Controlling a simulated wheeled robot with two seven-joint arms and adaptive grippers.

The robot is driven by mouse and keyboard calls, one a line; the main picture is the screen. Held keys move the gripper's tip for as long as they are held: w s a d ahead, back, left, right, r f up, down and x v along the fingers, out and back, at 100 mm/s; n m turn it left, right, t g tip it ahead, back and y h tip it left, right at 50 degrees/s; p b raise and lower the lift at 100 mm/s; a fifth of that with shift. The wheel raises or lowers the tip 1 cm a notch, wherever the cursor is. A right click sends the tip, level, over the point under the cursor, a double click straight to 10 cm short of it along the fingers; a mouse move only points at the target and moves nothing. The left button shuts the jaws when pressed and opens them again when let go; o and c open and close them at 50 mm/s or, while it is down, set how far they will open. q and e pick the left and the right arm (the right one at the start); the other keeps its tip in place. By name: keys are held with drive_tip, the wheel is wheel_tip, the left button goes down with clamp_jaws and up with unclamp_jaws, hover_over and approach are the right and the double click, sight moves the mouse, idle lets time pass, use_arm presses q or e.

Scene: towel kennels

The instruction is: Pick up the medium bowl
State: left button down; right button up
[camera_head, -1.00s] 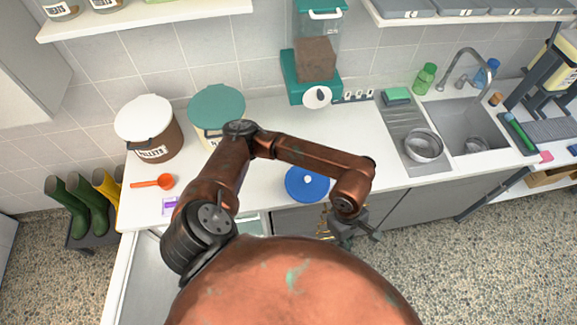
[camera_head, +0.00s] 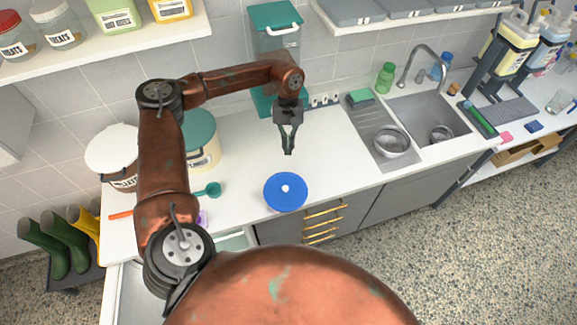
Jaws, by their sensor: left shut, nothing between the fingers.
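A steel bowl (camera_head: 391,143) sits upright on the ribbed drainboard left of the sink. A smaller-looking steel bowl (camera_head: 441,133) lies inside the sink, partly hidden by its wall. No label shows which is the medium one. My left gripper (camera_head: 288,152) points down over the white counter, well left of the drainboard bowl and apart from it. Its fingers are shut and empty. My right gripper is not in view.
A blue round lid-like disc (camera_head: 285,192) with a white knob lies near the counter's front edge. A green sponge (camera_head: 360,96), green bottle (camera_head: 386,77) and tap (camera_head: 420,62) stand around the sink (camera_head: 432,112). The counter between my gripper and the drainboard is clear.

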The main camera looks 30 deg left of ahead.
use_arm(q)
drive_tip(key=p, duration=0.2)
hover_over(288, 184)
drive_tip(key=w+a, duration=0.2)
drive_tip(key=w, duration=0.1)
drive_tip(key=f, duration=0.9)
drive_tip(key=shift+w+f, duration=0.15)
drive_tip(key=shift+w, duration=0.05)
drive_tip(key=s+d+p, duration=0.1)
drive_tip(key=s, duration=0.1)
drive_tip(key=shift+s+d+p, duration=0.35)
drive_tip(key=shift+s, duration=0.05)
drive_tip(key=shift+s+d, duration=0.15)
drive_tip(key=shift+s, duration=0.1)
